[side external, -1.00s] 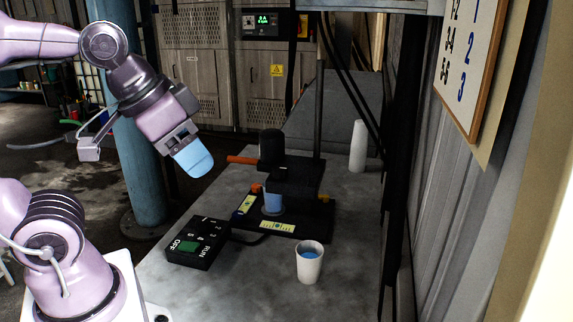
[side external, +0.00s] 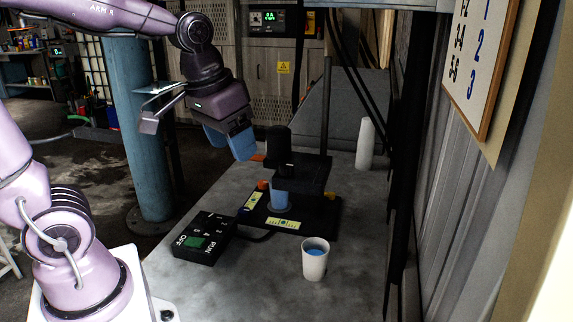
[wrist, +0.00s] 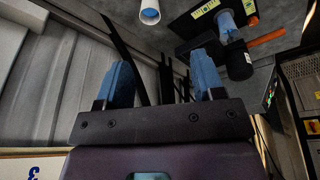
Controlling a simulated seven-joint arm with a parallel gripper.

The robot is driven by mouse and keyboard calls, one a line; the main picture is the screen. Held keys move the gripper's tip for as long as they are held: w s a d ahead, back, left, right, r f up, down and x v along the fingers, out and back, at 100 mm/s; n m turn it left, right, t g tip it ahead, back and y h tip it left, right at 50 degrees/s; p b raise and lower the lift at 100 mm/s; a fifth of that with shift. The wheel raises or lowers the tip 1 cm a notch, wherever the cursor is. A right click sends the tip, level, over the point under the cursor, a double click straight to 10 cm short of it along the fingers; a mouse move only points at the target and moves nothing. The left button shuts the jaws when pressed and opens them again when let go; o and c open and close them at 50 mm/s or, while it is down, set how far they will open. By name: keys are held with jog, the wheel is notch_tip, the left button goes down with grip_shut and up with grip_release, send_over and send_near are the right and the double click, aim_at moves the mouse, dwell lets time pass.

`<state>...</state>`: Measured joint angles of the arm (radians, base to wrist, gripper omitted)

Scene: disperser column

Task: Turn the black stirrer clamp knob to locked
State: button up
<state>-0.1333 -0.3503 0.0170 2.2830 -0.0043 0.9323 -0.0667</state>
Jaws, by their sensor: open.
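My gripper (side external: 229,141) has two blue fingers, spread apart with nothing between them. It hangs left of and above the stirrer stand. The stand has a black base (side external: 318,222), a dark vertical post (side external: 325,110), a black block (side external: 303,176) and an upright black cylinder (side external: 277,147). An orange bar (side external: 257,158) sticks out near the cylinder, partly behind a finger. I cannot tell which black part is the clamp knob. In the wrist view my gripper (wrist: 163,78) is open; the black cylinder (wrist: 237,60) and orange bar (wrist: 266,38) lie beyond the right finger.
A blue beaker (side external: 279,193) stands on the base. A black control box (side external: 203,238) with a green button sits front left, and a white cup (side external: 315,260) with blue contents front right. A white cylinder (side external: 365,144) stands behind. The front bench is mostly clear.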

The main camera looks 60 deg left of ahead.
jog(key=w+a+f+n+g, duration=0.2)
jog(key=w+a+n, duration=0.45)
jog(key=w, duration=0.25)
jog(key=n+g, duration=0.1)
jog(key=n, duration=1.3)
send_over(287, 165)
notch_tip(287, 165, down, 13)
jog(key=shift+a+f, duration=0.1)
jog(key=c, duration=0.9)
